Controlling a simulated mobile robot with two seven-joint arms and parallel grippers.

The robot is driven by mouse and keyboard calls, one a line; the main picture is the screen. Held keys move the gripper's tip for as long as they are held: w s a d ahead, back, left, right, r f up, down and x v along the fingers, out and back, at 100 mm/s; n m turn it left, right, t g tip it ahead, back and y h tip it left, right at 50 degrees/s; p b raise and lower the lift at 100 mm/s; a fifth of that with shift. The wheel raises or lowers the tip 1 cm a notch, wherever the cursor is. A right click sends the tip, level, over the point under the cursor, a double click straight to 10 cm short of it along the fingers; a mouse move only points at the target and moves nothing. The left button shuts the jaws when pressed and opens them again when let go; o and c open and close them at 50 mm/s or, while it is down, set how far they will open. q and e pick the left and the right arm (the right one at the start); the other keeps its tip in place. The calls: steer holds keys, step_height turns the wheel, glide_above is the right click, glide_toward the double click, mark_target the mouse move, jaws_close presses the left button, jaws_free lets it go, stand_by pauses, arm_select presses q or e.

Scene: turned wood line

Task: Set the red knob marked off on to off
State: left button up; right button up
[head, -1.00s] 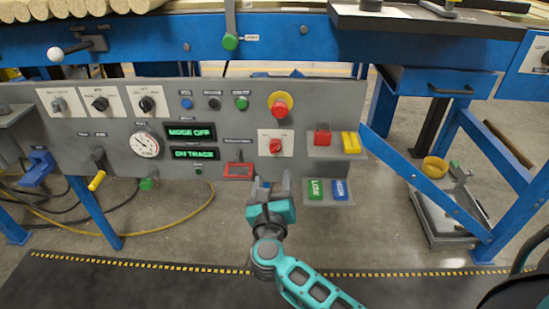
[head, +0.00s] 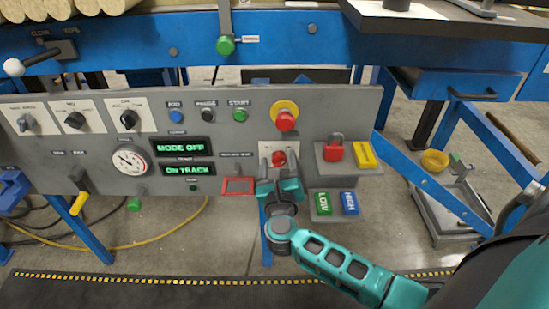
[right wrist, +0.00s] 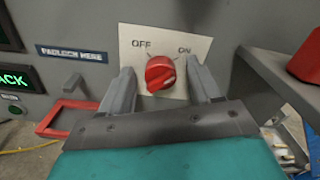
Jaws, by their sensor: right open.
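The red knob (head: 279,158) sits on a white plate on the grey panel, below the yellow-ringed red button. In the right wrist view the knob (right wrist: 160,74) has OFF printed at its upper left and ON at its upper right. Which word its pointer faces is hard to tell. My right gripper (head: 279,180) is open in front of the plate. In the right wrist view its fingers (right wrist: 160,80) stand one on each side of the knob, with a gap on both sides. The left gripper is not in view.
A shelf with a red padlock (head: 333,150) and a yellow block (head: 364,154) juts out to the right. A red frame (head: 238,185) is at the left. A display (head: 180,145) reads MODE OFF.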

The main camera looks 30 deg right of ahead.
steer(key=c, duration=1)
steer(key=shift+r, duration=0.1)
steer(key=shift+c, duration=0.2)
